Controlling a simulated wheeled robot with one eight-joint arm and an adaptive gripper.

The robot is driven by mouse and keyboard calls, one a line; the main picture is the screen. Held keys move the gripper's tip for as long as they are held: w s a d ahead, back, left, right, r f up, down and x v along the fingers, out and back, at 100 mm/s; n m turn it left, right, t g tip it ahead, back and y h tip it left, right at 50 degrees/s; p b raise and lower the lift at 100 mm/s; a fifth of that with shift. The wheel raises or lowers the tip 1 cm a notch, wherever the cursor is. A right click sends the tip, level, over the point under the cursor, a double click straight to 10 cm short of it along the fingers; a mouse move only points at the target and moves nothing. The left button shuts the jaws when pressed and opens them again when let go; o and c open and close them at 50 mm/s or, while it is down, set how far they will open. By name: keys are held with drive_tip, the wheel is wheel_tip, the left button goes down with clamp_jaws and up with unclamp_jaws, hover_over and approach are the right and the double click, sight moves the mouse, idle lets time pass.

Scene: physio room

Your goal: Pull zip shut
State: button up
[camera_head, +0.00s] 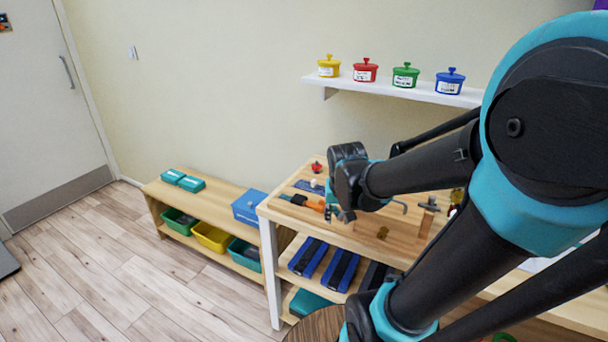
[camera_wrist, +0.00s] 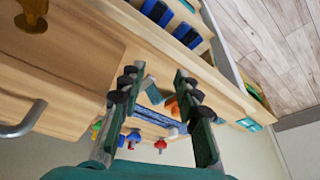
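My gripper (camera_wrist: 156,80) is open in the wrist view, its two green and black fingers wide apart with nothing clearly held between them. In the head view my gripper (camera_head: 338,208) is over the left part of the wooden bench top, partly hidden by its own wrist. A blue strip (camera_wrist: 158,119), possibly the zip, shows beyond and between the fingers. It also shows in the head view (camera_head: 309,187), on the bench near its left end. An orange piece (camera_head: 315,206) lies beside my gripper, next to a dark flat item (camera_head: 296,199). I cannot make out a zip slider.
The wooden bench (camera_head: 357,238) also carries a grey hook (camera_head: 393,205) and a brass-coloured piece (camera_head: 382,232). Small red knobs (camera_wrist: 160,145) show past the fingers. A wall shelf (camera_head: 385,85) holds lidded pots. A low unit (camera_head: 190,206) with bins stands left.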

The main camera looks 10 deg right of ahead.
sight(314, 180)
drive_tip(key=w+a+r+m+h, duration=0.15)
drive_tip(key=w+a+r, duration=0.25)
drive_tip(key=w+r, duration=0.4)
drive_tip(key=w+a+r+m+h, duration=0.1)
drive_tip(key=w+a+r+m, duration=0.25)
drive_tip(key=w+r, duration=0.45)
drive_tip(key=shift+y, duration=0.25)
drive_tip(key=x, duration=1.9)
drive_tip(key=shift+w+a+f, duration=0.1)
drive_tip(key=shift+w+a, duration=0.2)
drive_tip(key=shift+w, duration=0.05)
drive_tip(key=shift+c, duration=0.6)
clamp_jaws()
